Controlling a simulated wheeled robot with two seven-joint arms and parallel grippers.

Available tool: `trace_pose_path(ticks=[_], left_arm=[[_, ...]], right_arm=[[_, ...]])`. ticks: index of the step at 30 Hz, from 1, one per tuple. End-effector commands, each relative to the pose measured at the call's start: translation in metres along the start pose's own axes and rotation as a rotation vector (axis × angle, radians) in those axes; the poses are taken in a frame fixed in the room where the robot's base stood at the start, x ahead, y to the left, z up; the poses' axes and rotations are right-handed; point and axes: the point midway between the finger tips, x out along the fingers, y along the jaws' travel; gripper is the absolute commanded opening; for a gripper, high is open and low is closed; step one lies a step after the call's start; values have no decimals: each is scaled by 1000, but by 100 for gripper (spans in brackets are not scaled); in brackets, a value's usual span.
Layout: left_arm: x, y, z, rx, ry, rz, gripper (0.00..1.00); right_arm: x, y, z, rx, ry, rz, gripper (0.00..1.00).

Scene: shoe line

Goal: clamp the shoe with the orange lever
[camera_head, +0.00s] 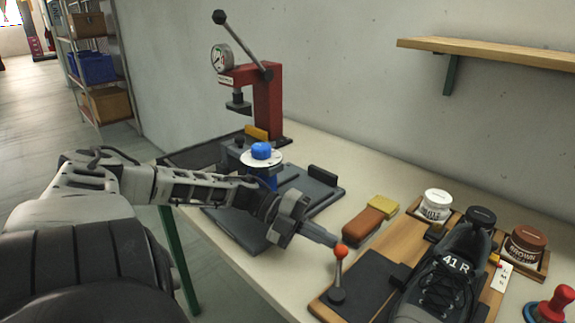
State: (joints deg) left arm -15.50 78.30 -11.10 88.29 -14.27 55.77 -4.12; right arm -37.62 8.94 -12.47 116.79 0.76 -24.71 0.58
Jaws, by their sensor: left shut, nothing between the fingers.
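The dark shoe (440,281), marked "41 R", lies on a wooden board (318,309) at the lower right, its lower part cut off by the frame edge. The orange lever (341,251) is a ball on a short grey rod, standing nearly upright from a dark round base left of the shoe. My left gripper (330,240) is shut and empty, its fingertips right at the orange ball. I cannot tell whether they touch it. My right gripper is not in view.
A red press (267,105) with a gauge stands at the back. A blue-topped fixture (261,151) is behind my left arm. A brush (363,226), a white jar (436,205), a brown jar (525,246) and a red-handled stamp (554,304) stand around the board.

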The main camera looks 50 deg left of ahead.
Motion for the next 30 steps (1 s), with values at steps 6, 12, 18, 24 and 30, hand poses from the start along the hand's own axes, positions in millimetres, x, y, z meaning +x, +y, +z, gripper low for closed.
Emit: trace_pose_path(ticks=[6, 12, 18, 24, 30], left_arm=[[1, 0, -1, -1, -1, 0, 0], [1, 0, -1, -1, -1, 0, 0], [1, 0, -1, -1, -1, 0, 0], [-11, 0, -2, -4, -2, 3, 0], [-52, 11, 3, -7, -6, 4, 0]], right_arm=[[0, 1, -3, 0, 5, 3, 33], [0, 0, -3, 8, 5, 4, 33], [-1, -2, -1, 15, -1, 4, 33], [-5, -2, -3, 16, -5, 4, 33], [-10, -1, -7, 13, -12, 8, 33]])
